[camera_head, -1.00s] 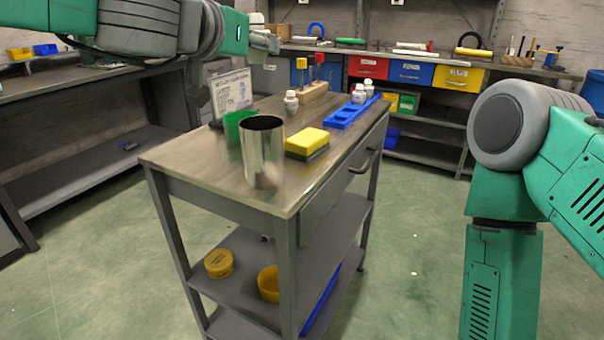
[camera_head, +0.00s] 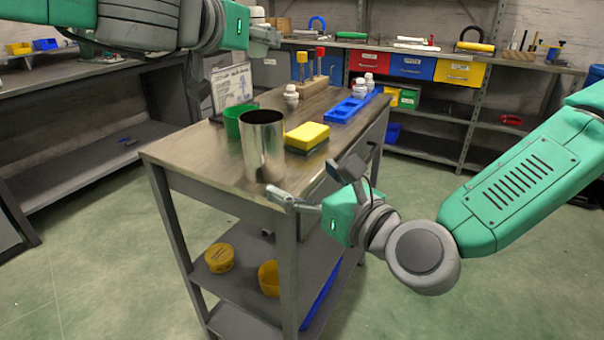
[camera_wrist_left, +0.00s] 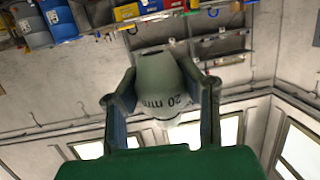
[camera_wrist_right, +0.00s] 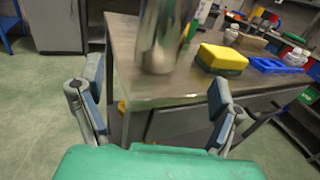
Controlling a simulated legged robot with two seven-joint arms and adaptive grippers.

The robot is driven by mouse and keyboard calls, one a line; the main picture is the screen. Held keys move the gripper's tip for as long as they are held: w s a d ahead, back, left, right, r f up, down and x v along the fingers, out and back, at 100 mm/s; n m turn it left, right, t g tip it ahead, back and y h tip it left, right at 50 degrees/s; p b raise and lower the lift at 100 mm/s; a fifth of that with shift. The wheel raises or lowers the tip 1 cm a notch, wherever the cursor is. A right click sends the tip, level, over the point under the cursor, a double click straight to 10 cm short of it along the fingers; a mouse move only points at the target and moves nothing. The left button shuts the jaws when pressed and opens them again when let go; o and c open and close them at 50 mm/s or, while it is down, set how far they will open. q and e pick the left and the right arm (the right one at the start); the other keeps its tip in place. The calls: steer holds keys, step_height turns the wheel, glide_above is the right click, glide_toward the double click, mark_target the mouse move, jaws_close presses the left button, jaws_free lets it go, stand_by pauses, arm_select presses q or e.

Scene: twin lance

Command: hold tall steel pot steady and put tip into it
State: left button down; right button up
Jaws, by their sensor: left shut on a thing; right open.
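The tall steel pot (camera_head: 263,150) stands upright near the front edge of the grey bench. It also shows in the right wrist view (camera_wrist_right: 158,38), its top cut off. My right gripper (camera_head: 310,182) is open and empty in front of the pot and to its right, at the bench's front corner, not touching the pot. My left gripper (camera_head: 268,36) is high above the back of the bench. In the left wrist view it is shut on the tip (camera_wrist_left: 160,85), a grey tapered piece marked with "20" and partly blurred letters. The tip is hard to make out in the head view.
A green cup (camera_head: 234,122) stands close behind the pot. A yellow and dark sponge (camera_head: 307,136) lies to its right. Farther back are a blue tray (camera_head: 350,108), white bottles (camera_head: 291,97) and a wooden stand (camera_head: 314,86). The bench's front left surface (camera_head: 195,158) is clear.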

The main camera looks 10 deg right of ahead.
mark_target(264, 150)
steer(key=x, duration=1.2)
steer(key=shift+w+r, duration=0.1)
steer(key=shift+r, duration=0.3)
steer(key=c, duration=1.3)
